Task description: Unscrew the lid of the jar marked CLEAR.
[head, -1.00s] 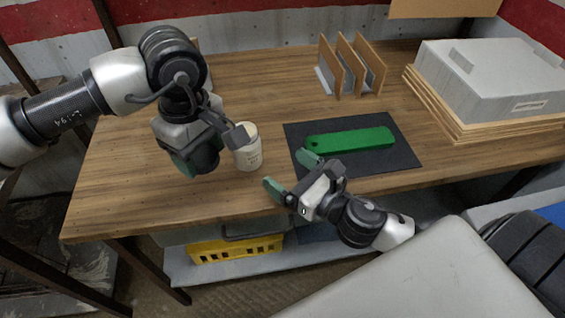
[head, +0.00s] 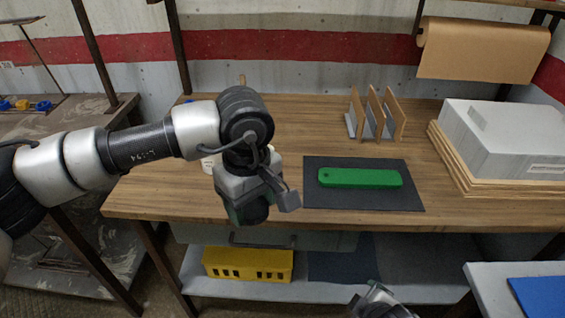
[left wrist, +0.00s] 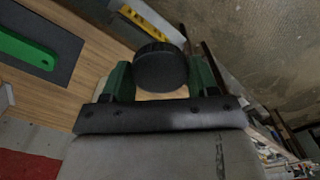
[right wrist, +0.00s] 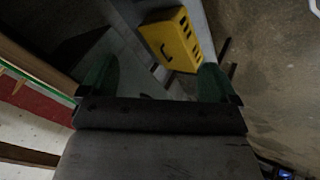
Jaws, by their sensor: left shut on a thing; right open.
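My left gripper (head: 256,212) is shut on a round black lid (left wrist: 160,68) with a ridged side. In the left wrist view the lid sits between the two green fingertips. In the head view my left gripper hangs near the table's front edge, left of the dark mat. The pale jar seen earlier at this spot is mostly or wholly hidden behind my left arm, and its marking cannot be read. A small white thing (head: 208,163) shows left of the wrist; I cannot tell what it is. My right gripper (right wrist: 155,80) is open and empty, low in front of the table.
A green bar (head: 360,178) lies on the dark mat (head: 365,201). Behind stands a rack with upright boards (head: 374,115). A grey block (head: 500,135) on wooden sheets is at the right. A yellow crate (head: 247,264) is on the lower shelf.

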